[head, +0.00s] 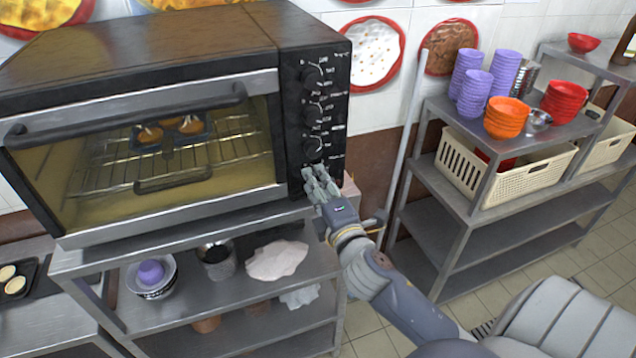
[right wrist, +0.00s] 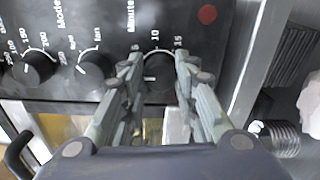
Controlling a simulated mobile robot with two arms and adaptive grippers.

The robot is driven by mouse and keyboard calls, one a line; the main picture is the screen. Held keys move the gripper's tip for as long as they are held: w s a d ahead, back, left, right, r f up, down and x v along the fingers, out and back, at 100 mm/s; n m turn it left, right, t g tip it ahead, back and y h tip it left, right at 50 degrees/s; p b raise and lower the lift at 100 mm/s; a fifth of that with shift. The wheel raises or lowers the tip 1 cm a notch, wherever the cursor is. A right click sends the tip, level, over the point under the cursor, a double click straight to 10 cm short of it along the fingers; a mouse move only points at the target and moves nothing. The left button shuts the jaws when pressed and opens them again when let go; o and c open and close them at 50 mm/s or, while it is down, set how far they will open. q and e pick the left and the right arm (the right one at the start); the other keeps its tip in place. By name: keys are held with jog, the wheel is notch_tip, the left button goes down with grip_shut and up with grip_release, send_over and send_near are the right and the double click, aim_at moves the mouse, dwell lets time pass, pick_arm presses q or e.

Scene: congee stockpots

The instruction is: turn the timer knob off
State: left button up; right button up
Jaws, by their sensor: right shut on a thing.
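The black toaster oven (head: 150,120) stands on a metal shelf, its control panel on its right side. The timer knob (right wrist: 158,86), black and marked "Minute" with 5, 10 and 15 around it, sits between the fingers of my right gripper (right wrist: 158,68) in the right wrist view. The fingers are shut on it, one on each side. In the head view my right gripper (head: 316,178) is at the bottom of the panel and hides this knob. The knob's exact setting is hard to read. My left gripper is not in view.
Other knobs (head: 312,114) line the panel above my gripper. A shelf under the oven holds a bowl (head: 151,277) and a pale cloth (head: 278,260). A rack at right carries purple cups (head: 475,93), orange bowls (head: 506,118) and a cream basket (head: 517,183).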

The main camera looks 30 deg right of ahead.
jog(key=shift+n, duration=0.6)
jog(key=shift+d, duration=0.1)
jog(key=o, duration=1.1)
jog(key=v, duration=1.2)
